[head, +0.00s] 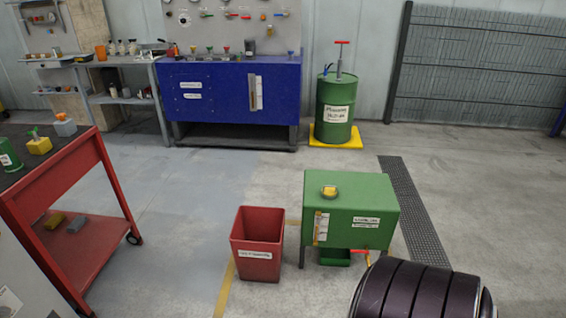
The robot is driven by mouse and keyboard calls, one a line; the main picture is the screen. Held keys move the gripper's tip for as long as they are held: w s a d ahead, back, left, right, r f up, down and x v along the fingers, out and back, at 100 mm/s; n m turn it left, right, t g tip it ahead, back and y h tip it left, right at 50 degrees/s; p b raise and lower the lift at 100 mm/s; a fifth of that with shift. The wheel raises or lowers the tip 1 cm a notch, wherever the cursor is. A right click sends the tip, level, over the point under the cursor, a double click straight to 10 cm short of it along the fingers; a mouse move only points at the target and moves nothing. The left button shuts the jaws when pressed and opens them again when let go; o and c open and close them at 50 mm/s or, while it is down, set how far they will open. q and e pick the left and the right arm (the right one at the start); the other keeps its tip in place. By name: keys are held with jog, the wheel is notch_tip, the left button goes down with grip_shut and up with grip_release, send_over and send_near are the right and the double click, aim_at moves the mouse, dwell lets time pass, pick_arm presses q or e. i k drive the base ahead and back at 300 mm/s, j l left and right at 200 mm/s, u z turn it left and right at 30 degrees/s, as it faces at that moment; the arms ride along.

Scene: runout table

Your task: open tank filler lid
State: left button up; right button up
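A green box-shaped tank (350,205) stands on short legs on the floor, right of the middle in the head view. Its round yellow filler lid (329,191) sits on top, near the left end, and looks closed. The tank's front carries a white gauge strip and labels. A red-handled tap is low at its right, partly near a dark ribbed cylinder in the foreground.
A red bin (257,243) stands just left of the tank. A red cart (75,205) is at the left. A blue workbench (228,95) and a green drum (335,105) on a yellow base stand behind. A dark floor grate (412,205) runs right of the tank. Floor between is clear.

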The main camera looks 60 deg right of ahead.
aim_at(330, 191)
jog(key=k+l+u, duration=0.25)
jog(key=l, duration=0.4)
jog(key=k+l+u, duration=0.3)
jog(key=l, duration=0.3)
jog(key=k+l+u, duration=0.25)
jog(key=k+l, duration=0.25)
